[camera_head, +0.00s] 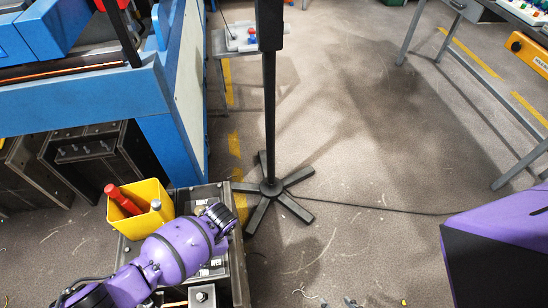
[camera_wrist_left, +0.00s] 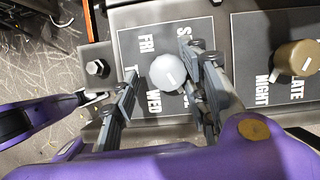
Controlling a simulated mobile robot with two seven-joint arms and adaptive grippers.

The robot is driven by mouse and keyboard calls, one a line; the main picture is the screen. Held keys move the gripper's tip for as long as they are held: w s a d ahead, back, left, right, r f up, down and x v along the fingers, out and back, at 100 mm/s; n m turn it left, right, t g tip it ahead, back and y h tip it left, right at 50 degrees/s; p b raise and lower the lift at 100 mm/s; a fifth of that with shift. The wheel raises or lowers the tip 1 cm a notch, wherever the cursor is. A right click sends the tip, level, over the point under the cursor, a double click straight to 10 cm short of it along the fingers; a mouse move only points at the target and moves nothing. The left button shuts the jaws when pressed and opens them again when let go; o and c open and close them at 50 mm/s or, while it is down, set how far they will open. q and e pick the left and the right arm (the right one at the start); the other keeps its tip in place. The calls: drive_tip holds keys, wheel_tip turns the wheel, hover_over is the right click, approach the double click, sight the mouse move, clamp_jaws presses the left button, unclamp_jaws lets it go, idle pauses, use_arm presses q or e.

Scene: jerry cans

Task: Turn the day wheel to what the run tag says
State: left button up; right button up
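The day wheel is a pale grey round knob (camera_wrist_left: 168,73) with a short white mark, on a dark plate (camera_wrist_left: 140,28) with white day names. FRI and WED are readable; other names are partly covered by my fingers. My left gripper (camera_wrist_left: 158,60) is open, one finger on each side of the knob. A gap shows at the left finger; the right finger is close, and I cannot tell if it touches. In the head view my left gripper (camera_head: 221,216) is over the dark panel box. My right gripper is not in view. I cannot make out the run tag.
A brass knob (camera_wrist_left: 296,58) sits on a neighbouring plate reading LATE and NIGHT. A bolt head (camera_wrist_left: 97,68) is left of the day plate. A yellow bin (camera_head: 150,192) with red-handled tools stands beside the panel.

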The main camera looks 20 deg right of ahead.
use_arm(q)
drive_tip(key=shift+w, duration=0.1)
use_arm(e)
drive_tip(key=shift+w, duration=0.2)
use_arm(q)
drive_tip(key=shift+r, duration=0.1)
drive_tip(key=shift+d+r, duration=0.1)
drive_tip(key=shift+r, duration=0.1)
drive_tip(key=v, duration=1.1)
drive_tip(key=shift+r, duration=0.2)
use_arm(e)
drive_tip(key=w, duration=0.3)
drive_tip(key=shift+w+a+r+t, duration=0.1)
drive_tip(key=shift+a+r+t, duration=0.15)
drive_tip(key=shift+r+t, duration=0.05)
use_arm(q)
drive_tip(key=shift+d, duration=0.15)
